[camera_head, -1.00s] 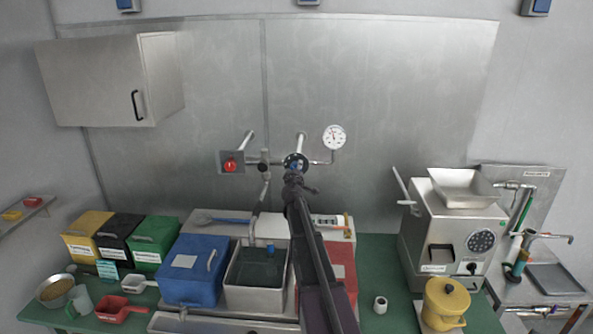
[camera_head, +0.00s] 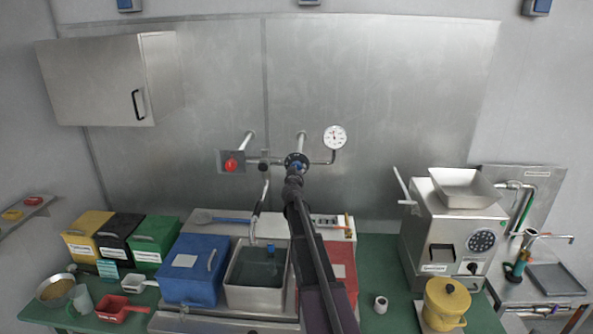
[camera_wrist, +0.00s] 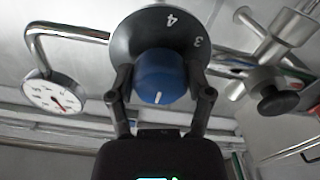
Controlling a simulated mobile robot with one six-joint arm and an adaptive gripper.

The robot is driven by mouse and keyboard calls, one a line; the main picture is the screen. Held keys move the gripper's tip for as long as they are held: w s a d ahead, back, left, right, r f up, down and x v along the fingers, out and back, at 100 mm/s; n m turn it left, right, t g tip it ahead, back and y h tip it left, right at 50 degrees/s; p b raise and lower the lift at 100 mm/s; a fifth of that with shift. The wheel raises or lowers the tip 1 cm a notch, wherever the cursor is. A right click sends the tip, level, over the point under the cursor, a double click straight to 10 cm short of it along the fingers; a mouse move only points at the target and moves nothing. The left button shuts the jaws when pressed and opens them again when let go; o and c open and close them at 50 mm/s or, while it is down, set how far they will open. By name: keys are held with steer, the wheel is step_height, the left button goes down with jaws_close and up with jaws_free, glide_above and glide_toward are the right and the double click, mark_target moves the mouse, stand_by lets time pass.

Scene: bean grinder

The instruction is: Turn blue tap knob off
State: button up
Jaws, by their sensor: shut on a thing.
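The blue tap knob (camera_wrist: 160,77) sits on a round black dial (camera_wrist: 128,42) in the wrist view. The numbers 4 and 3 show upside down on the dial, and the knob's white mark points to the bottom of the picture. My gripper (camera_wrist: 160,92) is shut on the knob, one finger on each side. In the head view, my gripper (camera_head: 295,176) reaches up to the black dial (camera_head: 296,159) on the wall pipe. The knob is mostly hidden there.
A pressure gauge (camera_head: 334,137) is right of the dial, and a red knob (camera_head: 231,165) is left. Below stand a metal basin (camera_head: 241,297), a blue bin (camera_head: 190,284) and a red bin (camera_head: 343,272). A grinder (camera_head: 431,235) stands to the right.

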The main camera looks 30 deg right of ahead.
steer(key=shift+w, duration=0.1)
stand_by(0.4)
steer(key=o, duration=1.1)
steer(key=shift+o, duration=0.2)
steer(key=v, duration=1.2)
steer(key=shift+f, duration=0.1)
